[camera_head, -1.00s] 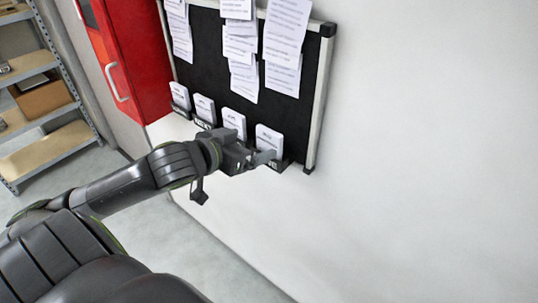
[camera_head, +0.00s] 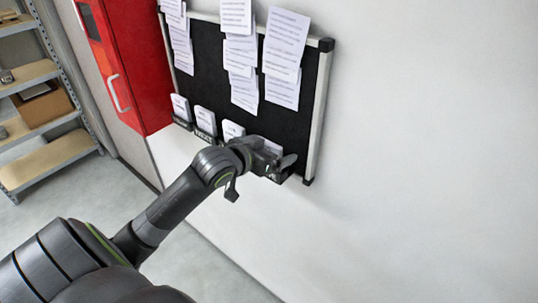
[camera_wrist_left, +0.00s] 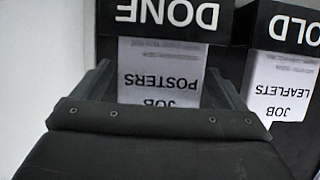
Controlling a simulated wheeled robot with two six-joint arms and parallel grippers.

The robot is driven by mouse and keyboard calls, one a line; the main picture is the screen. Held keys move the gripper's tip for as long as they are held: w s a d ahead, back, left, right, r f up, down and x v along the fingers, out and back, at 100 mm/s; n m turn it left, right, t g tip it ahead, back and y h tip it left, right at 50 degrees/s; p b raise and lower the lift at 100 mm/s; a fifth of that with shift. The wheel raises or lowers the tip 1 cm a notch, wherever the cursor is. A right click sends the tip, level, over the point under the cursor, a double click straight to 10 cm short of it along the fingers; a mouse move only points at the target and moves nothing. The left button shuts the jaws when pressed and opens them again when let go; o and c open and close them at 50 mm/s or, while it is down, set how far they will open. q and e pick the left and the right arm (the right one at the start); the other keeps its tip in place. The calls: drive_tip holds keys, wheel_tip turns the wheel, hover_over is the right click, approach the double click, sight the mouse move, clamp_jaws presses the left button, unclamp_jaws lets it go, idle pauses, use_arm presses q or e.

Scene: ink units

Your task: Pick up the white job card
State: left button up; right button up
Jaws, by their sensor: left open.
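A white job card (camera_wrist_left: 160,72), printed "JOB POSTERS" and upside down in the left wrist view, stands in a black holder marked "DONE" (camera_wrist_left: 168,15). In the head view only a bit of this card (camera_head: 272,147) shows behind my gripper, at the board's lower right corner. My left gripper (camera_head: 285,164) is open there. In the left wrist view its two fingers (camera_wrist_left: 160,82) stand on either side of the card, with gaps, so it is not gripped. The card's lower print is partly hidden by the gripper body. My right gripper is not in view.
A neighbouring holder with a "JOB LEAFLETS" card (camera_wrist_left: 283,88) stands close beside one finger. More white cards (camera_head: 205,117) sit in holders along the black board's (camera_head: 205,60) bottom. Papers (camera_head: 285,50) hang above. A red cabinet (camera_head: 135,70) is left; bare wall is right.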

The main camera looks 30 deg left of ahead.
use_arm(q)
drive_tip(key=shift+w+f, duration=0.25)
drive_tip(key=shift+w, duration=0.3)
drive_tip(key=shift+c, duration=0.4)
drive_tip(key=c, duration=1)
drive_tip(key=shift+r, duration=0.1)
